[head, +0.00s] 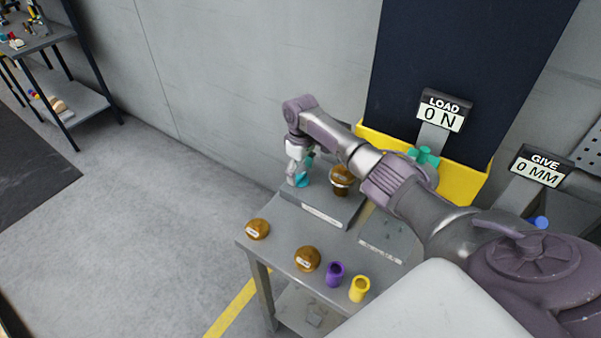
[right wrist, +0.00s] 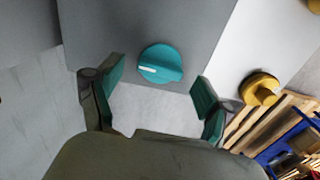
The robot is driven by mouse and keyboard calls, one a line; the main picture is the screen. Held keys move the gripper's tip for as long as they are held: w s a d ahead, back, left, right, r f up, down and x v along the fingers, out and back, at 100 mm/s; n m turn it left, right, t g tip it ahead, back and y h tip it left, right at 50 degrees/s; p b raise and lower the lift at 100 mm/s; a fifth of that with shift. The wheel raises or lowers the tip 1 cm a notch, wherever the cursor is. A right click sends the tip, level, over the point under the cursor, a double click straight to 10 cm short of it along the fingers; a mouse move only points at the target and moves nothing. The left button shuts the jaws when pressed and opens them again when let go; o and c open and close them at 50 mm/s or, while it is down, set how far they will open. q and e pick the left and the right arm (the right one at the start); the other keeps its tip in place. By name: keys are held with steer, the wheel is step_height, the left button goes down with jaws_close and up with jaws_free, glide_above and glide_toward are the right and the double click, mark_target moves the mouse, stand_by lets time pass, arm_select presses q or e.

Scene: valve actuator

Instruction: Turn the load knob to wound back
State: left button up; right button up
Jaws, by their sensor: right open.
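A round teal knob (right wrist: 160,63) with a raised grip bar and a white mark on its left end sits on a grey face in the right wrist view. No label shows beside it there. My right gripper (right wrist: 150,100) is open, its two teal-padded fingers spread to the left and right of the knob, apart from it. In the head view my right gripper (head: 299,170) is at the left end of the low grey box (head: 322,212), by a teal part. The LOAD display (head: 442,112) reads 0 N. My left gripper is out of view.
A brown round piece (head: 343,178) stands near the box's right part. Two brown balls (head: 257,229), a purple cup (head: 335,274) and a yellow cup (head: 359,289) are along the table's front. The GIVE display (head: 538,168) reads 0 MM. A yellow knob (right wrist: 262,89) shows at right.

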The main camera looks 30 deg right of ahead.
mark_target(301, 176)
step_height(301, 176, up, 11)
stand_by(0.3)
stand_by(0.5)
